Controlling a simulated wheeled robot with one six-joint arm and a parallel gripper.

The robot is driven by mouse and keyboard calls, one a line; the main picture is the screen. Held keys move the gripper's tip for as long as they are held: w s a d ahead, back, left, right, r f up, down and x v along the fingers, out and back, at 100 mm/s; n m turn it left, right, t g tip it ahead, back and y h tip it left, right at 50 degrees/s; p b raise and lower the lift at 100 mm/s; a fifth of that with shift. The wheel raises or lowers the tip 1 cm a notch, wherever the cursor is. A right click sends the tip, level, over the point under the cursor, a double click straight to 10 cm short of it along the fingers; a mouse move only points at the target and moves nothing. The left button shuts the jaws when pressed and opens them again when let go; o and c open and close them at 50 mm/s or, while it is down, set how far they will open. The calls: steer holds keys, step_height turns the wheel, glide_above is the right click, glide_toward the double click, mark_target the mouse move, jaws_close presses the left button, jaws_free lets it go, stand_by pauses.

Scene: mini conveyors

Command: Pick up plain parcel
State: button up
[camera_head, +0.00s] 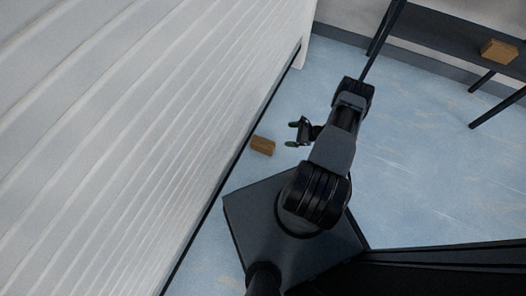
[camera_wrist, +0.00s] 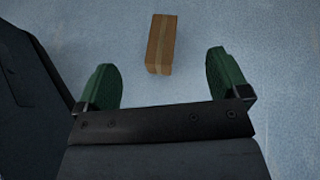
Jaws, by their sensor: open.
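A plain brown parcel (camera_head: 262,145) lies on the blue floor close to the base of the white ribbed wall. It also shows in the wrist view (camera_wrist: 161,44), ahead of the fingertips and roughly centred between them, with a lighter strip along one side. My gripper (camera_head: 297,132) is to the right of the parcel in the head view, apart from it. In the wrist view its two green finger pads (camera_wrist: 165,75) are spread wide with nothing between them.
The white ribbed wall (camera_head: 130,120) runs along the left, close beside the parcel. A dark conveyor or table (camera_head: 450,45) on legs stands at the upper right with another brown box (camera_head: 499,52) on it. The floor (camera_head: 420,165) to the right is clear.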

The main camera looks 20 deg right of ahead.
step_height(320, 180, down, 10)
steer(key=s+m+t+b, duration=0.2)
steer(key=s+m, duration=0.1)
steer(key=b, duration=0.2)
glide_toward(268, 144)
steer(key=w+a, duration=0.1)
steer(key=a+f, duration=0.1)
steer(key=a, duration=0.1)
steer(key=shift+w+f+h, duration=0.1)
steer(key=shift+w+h, duration=0.3)
steer(key=shift+b+x, duration=1.55)
steer(key=shift+x, duration=1.7)
steer(key=shift+w, duration=0.1)
steer(key=shift+c, duration=0.2)
steer(key=shift+d, duration=0.1)
steer(key=c, duration=1.1)
